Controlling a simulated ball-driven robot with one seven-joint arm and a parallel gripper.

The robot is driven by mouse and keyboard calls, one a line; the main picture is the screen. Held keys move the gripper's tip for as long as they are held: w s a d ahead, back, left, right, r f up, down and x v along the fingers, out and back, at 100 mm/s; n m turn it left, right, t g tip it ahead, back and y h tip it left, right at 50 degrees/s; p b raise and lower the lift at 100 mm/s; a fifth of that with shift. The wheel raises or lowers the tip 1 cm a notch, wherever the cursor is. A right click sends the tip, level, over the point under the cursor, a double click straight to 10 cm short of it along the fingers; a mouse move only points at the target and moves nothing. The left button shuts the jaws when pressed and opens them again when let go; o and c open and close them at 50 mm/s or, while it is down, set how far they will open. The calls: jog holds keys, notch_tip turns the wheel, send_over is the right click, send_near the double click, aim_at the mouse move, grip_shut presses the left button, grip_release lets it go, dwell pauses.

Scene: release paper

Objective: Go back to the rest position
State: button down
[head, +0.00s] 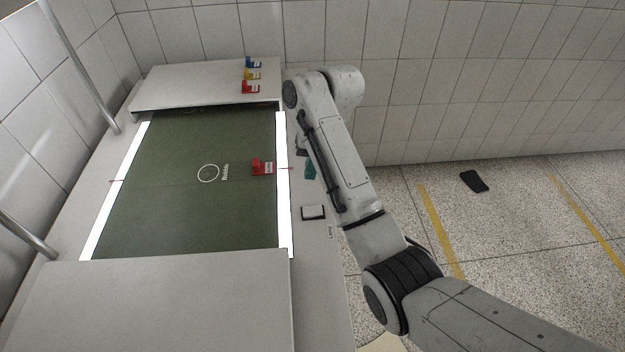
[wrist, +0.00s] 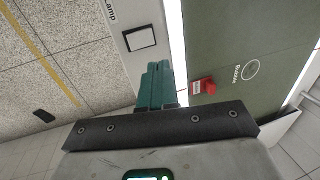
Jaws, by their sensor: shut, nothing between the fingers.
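My gripper (wrist: 155,75) shows in the wrist view with its green fingers together and nothing between them. In the head view it is mostly hidden behind my arm; a bit of green finger (head: 309,170) shows beside the table's right edge. It is above the table's right border strip, close to a red block (head: 262,167) but apart from it. The red block also shows in the wrist view (wrist: 203,86), on the green surface to the right of my fingers.
The green surface (head: 190,225) has a white circle (head: 208,173) and bright strips along its sides. A white shelf (head: 180,92) at the back holds blue, yellow and red blocks (head: 251,74). A black-framed white square (head: 313,212) lies on the right border. A dark object (head: 474,181) is on the floor.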

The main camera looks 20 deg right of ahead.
jog(key=shift+r, duration=0.3)
